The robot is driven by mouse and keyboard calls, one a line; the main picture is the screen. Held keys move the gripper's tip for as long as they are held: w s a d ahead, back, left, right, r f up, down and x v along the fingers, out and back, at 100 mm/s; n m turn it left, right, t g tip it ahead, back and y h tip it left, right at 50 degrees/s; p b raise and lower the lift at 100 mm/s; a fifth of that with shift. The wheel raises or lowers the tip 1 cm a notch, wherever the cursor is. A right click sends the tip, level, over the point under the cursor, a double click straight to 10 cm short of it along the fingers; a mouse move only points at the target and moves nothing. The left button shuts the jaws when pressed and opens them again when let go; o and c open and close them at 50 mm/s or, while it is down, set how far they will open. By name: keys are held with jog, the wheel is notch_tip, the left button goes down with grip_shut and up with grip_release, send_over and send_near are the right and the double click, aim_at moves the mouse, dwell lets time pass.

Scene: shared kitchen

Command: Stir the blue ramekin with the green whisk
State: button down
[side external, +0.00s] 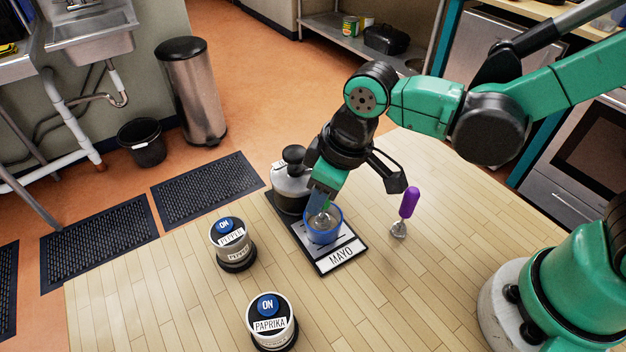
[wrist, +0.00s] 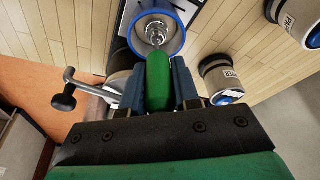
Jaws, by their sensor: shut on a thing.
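The blue ramekin (side external: 323,229) stands on a dark-edged tray labelled MAYO (side external: 341,256). In the wrist view the ramekin (wrist: 182,48) shows its blue rim and pale inside at the top. My gripper (side external: 324,190) is directly above the ramekin, pointing down. In the wrist view my gripper (wrist: 158,84) is shut on the green handle of the green whisk (wrist: 158,85). The whisk's metal head (wrist: 156,34) is within the ramekin's rim. In the side view the whisk's metal part (side external: 322,217) reaches into the ramekin, and the gripper fingers hide most of the handle.
A metal pot-like device with a black knob (side external: 290,188) stands close behind the ramekin. A pepper dispenser (side external: 232,245) and a paprika dispenser (side external: 270,322) stand to the left. The wooden tabletop (side external: 420,290) is clear at front right.

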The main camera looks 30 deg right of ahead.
jog(key=shift+r, duration=3.1)
jog(key=w+d+r+m+h, duration=0.2)
jog(key=w+d+r+m, duration=0.8)
jog(key=d+r, duration=0.4)
jog(key=shift+w+d+r+h, duration=0.25)
jog(key=shift+d+h, duration=0.15)
jog(key=shift+d, duration=0.05)
